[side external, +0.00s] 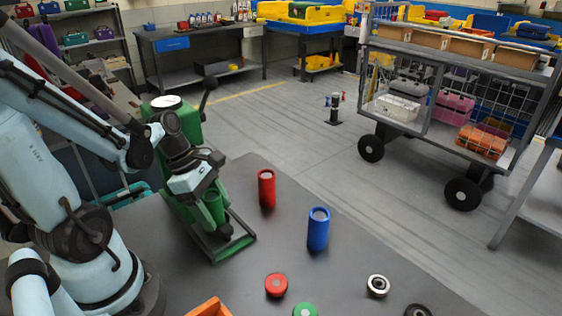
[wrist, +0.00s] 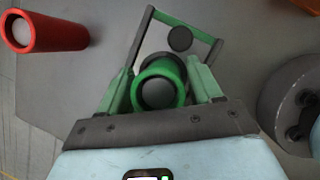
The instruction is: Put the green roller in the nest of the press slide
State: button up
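The green roller (wrist: 160,90) has a grey end face and shows end-on in the wrist view. My gripper (wrist: 161,88) has a finger against each side of it and appears shut on it. In the side external view, the roller (side external: 214,204) stands roughly upright under my gripper (side external: 205,190), over the green press slide (side external: 240,239). The slide's frame and a dark round part show beyond the roller in the wrist view (wrist: 184,21). The nest is mostly hidden behind the roller. I cannot tell whether the roller's lower end touches it.
A red roller (side external: 266,189) and a blue roller (side external: 318,229) stand on the dark table to the right. Red (side external: 276,285), green (side external: 305,310) and metal (side external: 378,286) discs lie nearer the front. The green press body (side external: 181,117) rises behind my gripper. An orange bin (side external: 210,307) is at the front edge.

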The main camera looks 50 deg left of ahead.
aim_at(207, 196)
jog(key=shift+o, duration=0.6)
jog(key=shift+r, duration=0.1)
jog(key=shift+v, duration=1.7)
jog(key=shift+d+r, duration=0.1)
jog(key=shift+r, duration=3.2)
jog(key=m, duration=0.2)
jog(key=w+m+y, duration=0.1)
jog(key=m, duration=0.1)
jog(key=shift+d+f, duration=0.3)
jog(key=shift+d, duration=0.1)
jog(key=w+d+m+t+y, duration=0.1)
jog(key=w+d+m+t, duration=0.1)
jog(key=m, duration=0.8)
jog(key=w+d+m+t+y, duration=0.1)
jog(key=w+d+m+t, duration=0.1)
jog(key=m, duration=0.8)
jog(key=shift+w+d+m+t+y, duration=0.3)
jog(key=shift+w+d+m+y, duration=0.1)
jog(key=shift+w+d, duration=0.4)
